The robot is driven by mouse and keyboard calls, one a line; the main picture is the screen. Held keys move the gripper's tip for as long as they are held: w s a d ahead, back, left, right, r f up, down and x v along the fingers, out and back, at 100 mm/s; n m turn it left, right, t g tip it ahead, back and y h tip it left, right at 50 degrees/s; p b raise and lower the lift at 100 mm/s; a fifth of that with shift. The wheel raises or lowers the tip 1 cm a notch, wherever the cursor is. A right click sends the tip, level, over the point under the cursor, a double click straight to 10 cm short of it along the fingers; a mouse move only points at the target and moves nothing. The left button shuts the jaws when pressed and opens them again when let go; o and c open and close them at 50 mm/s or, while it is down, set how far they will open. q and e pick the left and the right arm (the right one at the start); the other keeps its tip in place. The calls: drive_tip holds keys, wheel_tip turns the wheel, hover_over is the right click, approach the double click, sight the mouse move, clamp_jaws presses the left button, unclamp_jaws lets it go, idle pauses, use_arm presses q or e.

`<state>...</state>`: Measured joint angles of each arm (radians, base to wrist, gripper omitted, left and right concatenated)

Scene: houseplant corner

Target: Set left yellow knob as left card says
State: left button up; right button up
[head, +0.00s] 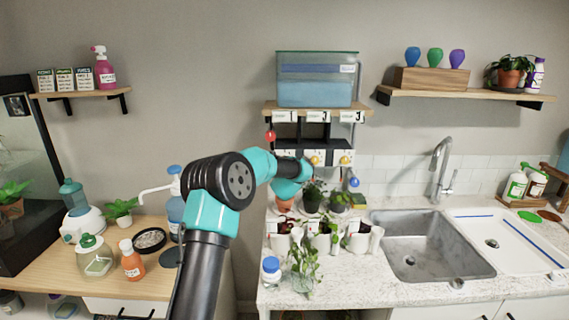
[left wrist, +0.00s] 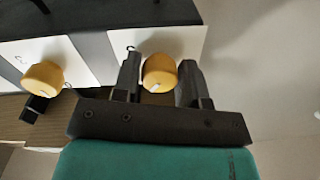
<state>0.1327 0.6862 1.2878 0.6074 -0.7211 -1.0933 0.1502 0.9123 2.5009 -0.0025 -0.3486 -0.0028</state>
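My left gripper (left wrist: 160,80) has its two dark fingers on either side of a yellow knob (left wrist: 160,73) and appears shut on it. The knob's pale pointer mark shows near its lower edge in the left wrist view. A second yellow knob (left wrist: 43,77) is to its left there, clear of the fingers. In the head view, my left gripper (head: 308,170) is at the left part of the knob panel and hides the knob it holds. Two yellow knobs (head: 315,160) (head: 345,160) show to its right. White number cards hang above; the left card (head: 285,116) is too small to read surely.
A blue tank (head: 317,80) stands on the shelf above the cards. A red drop-shaped piece (head: 270,135) and a blue one (head: 353,182) are beside the panel. The sink (head: 430,245) is at right.

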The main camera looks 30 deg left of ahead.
use_arm(q)
drive_tip(key=o, duration=0.4)
drive_tip(key=shift+c, duration=0.2)
drive_tip(key=shift+s+d, duration=0.1)
drive_tip(key=shift+s, duration=0.05)
drive_tip(key=v, duration=1.7)
drive_tip(key=shift+d+f, duration=0.1)
drive_tip(key=shift+d, duration=0.05)
